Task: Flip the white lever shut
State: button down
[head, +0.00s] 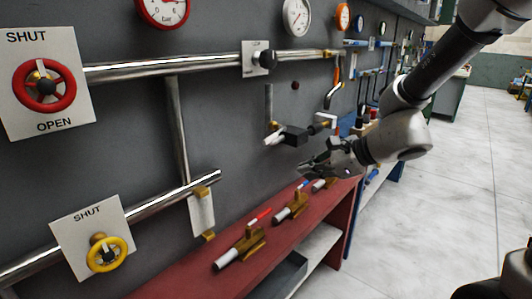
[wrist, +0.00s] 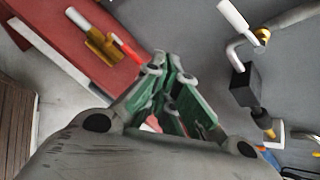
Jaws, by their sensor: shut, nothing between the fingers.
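The white lever (head: 273,139) sticks out to the left of a black valve block (head: 294,135) on the grey wall. In the wrist view the white lever (wrist: 235,15) is at the top right, near a bent grey rod and the black block (wrist: 245,84). My gripper (head: 306,168) is below and slightly right of the lever, apart from it. In the wrist view my gripper (wrist: 157,68) has its fingertips together with nothing between them. I cannot tell the lever's exact angle to its pipe.
A red bench (head: 185,286) below holds several brass valves (head: 292,206) with white handles. On the wall are a red handwheel (head: 44,87), a yellow handwheel (head: 107,254), pipes (head: 165,65) and gauges (head: 297,17). The floor (head: 440,200) at the right is clear.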

aim_at(274, 136)
jog(key=w+a+f+m+t, duration=0.25)
jog(key=w+a+m, duration=0.4)
jog(key=w, duration=0.35)
jog(key=shift+n+h, duration=0.3)
jog(key=shift+n, duration=0.15)
jog(key=r, duration=0.1)
jog(key=a+r, duration=0.1)
jog(key=r, duration=0.1)
jog(key=shift+s+a+r, duration=0.25)
jog(key=shift+a+r, duration=0.05)
jog(key=shift+a, duration=0.05)
jog(key=shift+a+r, duration=0.25)
jog(key=shift+r, duration=0.95)
